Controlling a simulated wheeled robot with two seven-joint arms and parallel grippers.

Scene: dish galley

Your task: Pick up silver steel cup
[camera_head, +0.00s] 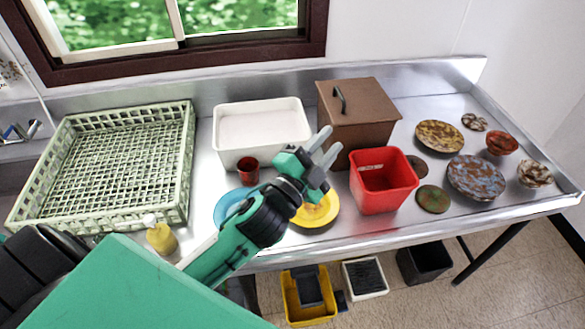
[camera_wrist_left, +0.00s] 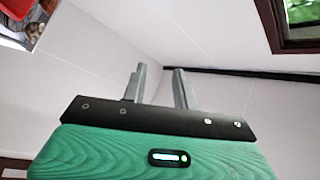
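I see no silver steel cup in either view. A small dark red cup (camera_head: 248,170) stands on the steel counter (camera_head: 405,222), in front of the white tub. My left gripper (camera_head: 332,141) is raised over the middle of the counter, between the white tub and the red bin in the picture. Its two grey fingers are apart with nothing between them. The left wrist view also shows the fingers (camera_wrist_left: 160,75) apart and empty against a pale wall. My arm covers part of the blue and yellow plates. My right gripper is in neither view.
A green rack (camera_head: 183,165) is at left, a white tub (camera_head: 222,140) and brown lidded box (camera_head: 360,112) behind. A red bin (camera_head: 382,190), yellow plate (camera_head: 325,212), blue plate (camera_head: 228,203) and yellow bottle (camera_head: 161,238) stand nearer. Several mottled dishes (camera_head: 476,178) are at right.

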